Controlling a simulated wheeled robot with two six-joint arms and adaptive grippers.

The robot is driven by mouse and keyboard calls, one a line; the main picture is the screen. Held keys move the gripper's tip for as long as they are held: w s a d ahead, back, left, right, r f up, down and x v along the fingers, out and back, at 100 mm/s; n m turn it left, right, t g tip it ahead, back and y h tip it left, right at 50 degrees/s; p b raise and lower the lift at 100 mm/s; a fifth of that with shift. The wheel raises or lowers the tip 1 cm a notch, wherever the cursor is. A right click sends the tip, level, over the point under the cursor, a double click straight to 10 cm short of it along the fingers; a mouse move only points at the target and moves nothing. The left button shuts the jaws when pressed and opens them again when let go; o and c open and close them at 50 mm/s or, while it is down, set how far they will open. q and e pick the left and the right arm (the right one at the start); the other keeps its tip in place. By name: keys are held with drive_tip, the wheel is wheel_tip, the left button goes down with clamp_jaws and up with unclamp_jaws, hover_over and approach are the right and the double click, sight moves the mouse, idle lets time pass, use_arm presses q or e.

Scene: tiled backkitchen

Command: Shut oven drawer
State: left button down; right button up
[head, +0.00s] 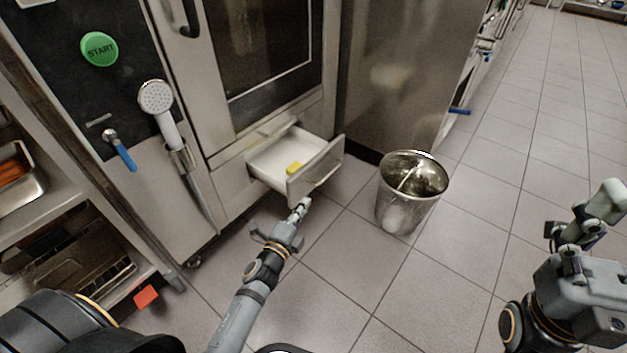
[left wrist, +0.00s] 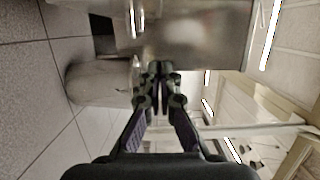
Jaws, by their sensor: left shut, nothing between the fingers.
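The oven drawer (head: 315,173) is pulled out at the bottom of the steel oven. Its front has a bar handle, and a small yellow block (head: 294,168) lies inside on the white floor. My left gripper (head: 303,206) is shut and empty, low in front of the drawer, near the lower edge of its front panel. I cannot tell whether it touches the panel. In the left wrist view the closed fingers (left wrist: 160,72) point ahead. My right gripper (head: 585,220) is at the right edge, away from the drawer; its finger state is unclear.
A shiny metal bin (head: 400,205) stands on the tiles right of the drawer; it also shows in the left wrist view (left wrist: 98,84). A hand shower (head: 157,100) hangs left of the oven door. Shelves with trays (head: 75,270) are at the left. The tiled floor right of the bin is clear.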

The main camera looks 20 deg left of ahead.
use_arm(q)
drive_tip(key=w+a, duration=0.2)
drive_tip(key=w, duration=0.9)
drive_tip(key=shift+a, duration=0.4)
drive_tip(key=w+a+b, duration=0.2)
drive_tip(key=w+a, duration=0.2)
drive_tip(key=a, duration=0.7)
drive_tip(key=shift+w+a, duration=0.2)
drive_tip(key=shift+a, duration=0.1)
